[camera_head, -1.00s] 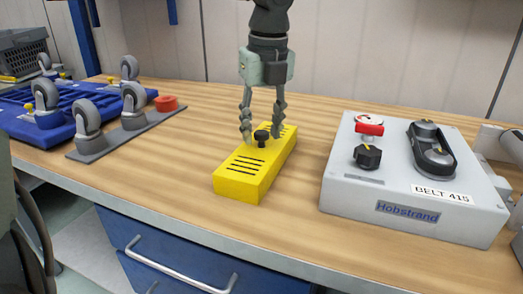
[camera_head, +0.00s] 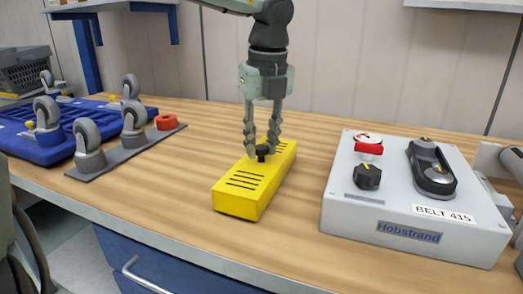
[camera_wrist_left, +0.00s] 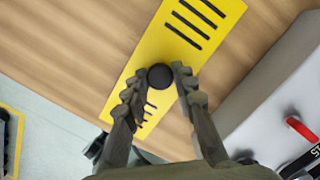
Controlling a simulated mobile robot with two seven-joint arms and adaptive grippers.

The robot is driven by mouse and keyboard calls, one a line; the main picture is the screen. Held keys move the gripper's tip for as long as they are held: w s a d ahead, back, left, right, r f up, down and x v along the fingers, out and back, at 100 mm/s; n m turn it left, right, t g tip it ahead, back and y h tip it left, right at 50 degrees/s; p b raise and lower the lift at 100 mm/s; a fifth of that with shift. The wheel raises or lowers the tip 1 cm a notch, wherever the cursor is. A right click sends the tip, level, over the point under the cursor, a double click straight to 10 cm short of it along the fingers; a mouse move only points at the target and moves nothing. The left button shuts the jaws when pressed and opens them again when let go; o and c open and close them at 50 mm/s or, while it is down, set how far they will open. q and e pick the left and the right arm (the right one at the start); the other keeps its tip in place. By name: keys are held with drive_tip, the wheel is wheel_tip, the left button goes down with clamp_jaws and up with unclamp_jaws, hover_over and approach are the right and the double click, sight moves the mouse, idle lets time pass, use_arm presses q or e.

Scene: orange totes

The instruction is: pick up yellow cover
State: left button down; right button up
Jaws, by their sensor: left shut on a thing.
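The yellow cover (camera_head: 246,191) is a long box with black slots and a black knob (camera_head: 262,152) on top. It rests on the wooden bench, as far as I can see. My left gripper (camera_head: 262,148) points straight down over it, with its fingers shut on the knob. In the left wrist view the yellow cover (camera_wrist_left: 190,28) runs diagonally, and the round black knob (camera_wrist_left: 160,76) sits between the fingertips of the left gripper (camera_wrist_left: 155,82). My right gripper is not in view.
A grey control box (camera_head: 412,205) with a red switch, a black knob and a "BELT 415" label stands to the right. A blue dolly (camera_head: 40,140) and a grey plate with casters (camera_head: 125,152) and a red ring (camera_head: 165,122) lie to the left. The wooden bench (camera_head: 330,130) is clear around the cover.

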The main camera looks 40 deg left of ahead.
sight(260, 146)
use_arm(q)
wheel_tip(260, 146, up, 3)
drive_tip(key=s+a+r+b, duration=0.1)
drive_tip(key=s+a+r, duration=0.5)
drive_tip(key=s, duration=0.4)
drive_tip(key=shift+r+b, duration=0.4)
drive_tip(key=shift+r, duration=0.1)
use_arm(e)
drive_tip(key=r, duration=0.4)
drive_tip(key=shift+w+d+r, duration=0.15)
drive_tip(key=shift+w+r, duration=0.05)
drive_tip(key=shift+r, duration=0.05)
use_arm(q)
drive_tip(key=shift+a, duration=0.1)
